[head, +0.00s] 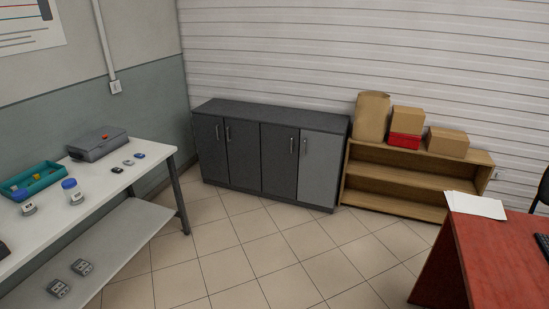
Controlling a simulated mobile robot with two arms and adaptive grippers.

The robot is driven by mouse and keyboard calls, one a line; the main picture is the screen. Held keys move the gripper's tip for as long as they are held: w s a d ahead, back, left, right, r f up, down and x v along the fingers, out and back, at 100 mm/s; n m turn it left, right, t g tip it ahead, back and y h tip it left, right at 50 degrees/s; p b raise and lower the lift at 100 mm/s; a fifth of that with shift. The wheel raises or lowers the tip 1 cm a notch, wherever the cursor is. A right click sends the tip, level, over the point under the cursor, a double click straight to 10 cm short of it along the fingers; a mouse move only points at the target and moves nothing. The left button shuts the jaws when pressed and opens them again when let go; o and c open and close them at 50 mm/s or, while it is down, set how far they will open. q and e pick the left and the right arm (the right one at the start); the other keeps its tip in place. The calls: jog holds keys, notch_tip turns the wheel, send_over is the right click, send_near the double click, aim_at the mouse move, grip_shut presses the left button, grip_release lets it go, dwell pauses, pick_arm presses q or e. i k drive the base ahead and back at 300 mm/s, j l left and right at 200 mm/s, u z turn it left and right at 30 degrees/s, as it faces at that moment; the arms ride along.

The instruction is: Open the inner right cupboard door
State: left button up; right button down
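A low dark grey cupboard (270,112) stands against the back wall, with several doors side by side. The inner right cupboard door (278,165) is the third from the left. It is dark grey and looks shut, with a bar handle (291,145) near its upper right edge. The outer right door (319,172) beside it is lighter grey and has its handle (305,146) at its upper left. The two left doors (243,155) also look shut. Neither of my grippers is in view.
A white workbench (105,178) with a teal tray (35,180) and a grey case (97,143) is at left. A wooden shelf (400,182) with boxes stands right of the cupboard. A red desk (500,255) is at front right. The tiled floor (245,250) before the cupboard is clear.

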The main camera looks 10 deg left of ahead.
aim_at(280, 145)
jog(key=i+j, duration=0.2)
jog(key=i, duration=0.35)
jog(key=i+j, duration=0.2)
jog(key=i, duration=0.3)
jog(key=i+j, duration=0.2)
jog(key=i, duration=0.35)
jog(key=i+j, duration=0.15)
jog(key=i, duration=0.4)
jog(key=i+j+u, duration=0.1)
jog(key=i, duration=0.25)
jog(key=i+j+u, duration=0.15)
jog(key=i, duration=0.25)
